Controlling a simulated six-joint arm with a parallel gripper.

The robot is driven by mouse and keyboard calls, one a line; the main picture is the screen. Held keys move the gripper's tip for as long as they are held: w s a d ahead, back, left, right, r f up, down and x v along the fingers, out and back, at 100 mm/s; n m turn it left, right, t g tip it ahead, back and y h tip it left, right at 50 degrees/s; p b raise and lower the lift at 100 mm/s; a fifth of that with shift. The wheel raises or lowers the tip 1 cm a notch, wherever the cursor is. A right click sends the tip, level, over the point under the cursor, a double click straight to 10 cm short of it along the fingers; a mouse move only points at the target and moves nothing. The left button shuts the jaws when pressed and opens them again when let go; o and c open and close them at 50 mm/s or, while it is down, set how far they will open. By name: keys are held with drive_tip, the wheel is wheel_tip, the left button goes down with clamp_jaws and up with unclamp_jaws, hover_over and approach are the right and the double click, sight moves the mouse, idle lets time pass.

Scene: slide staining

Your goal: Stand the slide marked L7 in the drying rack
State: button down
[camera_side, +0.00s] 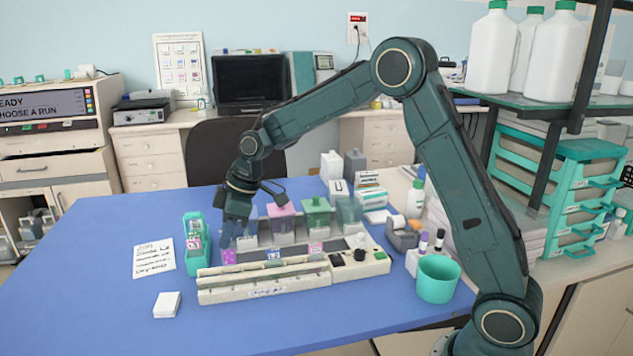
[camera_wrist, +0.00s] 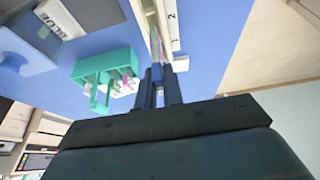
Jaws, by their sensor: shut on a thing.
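My gripper (camera_side: 234,232) points down at the left end of the staining row. In the wrist view its two fingers (camera_wrist: 160,88) are close together on a thin, glassy slide (camera_wrist: 156,45), seen nearly edge-on. Its mark cannot be read, so I cannot tell whether it is L7. The drying rack (camera_side: 265,291) is the long cream block in front, with a handwritten label on its front face. The fingertips are behind and above its left end. A teal slide holder (camera_side: 194,224) with several slides stands left of the gripper; it also shows in the wrist view (camera_wrist: 106,68).
Pink (camera_side: 281,222) and green (camera_side: 316,214) lidded jars stand right of the gripper. A handwritten note (camera_side: 154,258) and white block (camera_side: 167,305) lie left. The blue table's front left is clear.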

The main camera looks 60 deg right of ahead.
sight(227, 266)
drive_tip(key=shift+f, duration=2.75)
drive_tip(key=shift+f, duration=0.35)
drive_tip(key=c, duration=1.5)
unclamp_jaws()
drive_tip(key=shift+o, duration=0.2)
drive_tip(key=v, duration=1.3)
drive_tip(key=shift+r, duration=0.4)
drive_tip(key=shift+s+d, duration=0.1)
drive_tip(key=shift+s, duration=0.1)
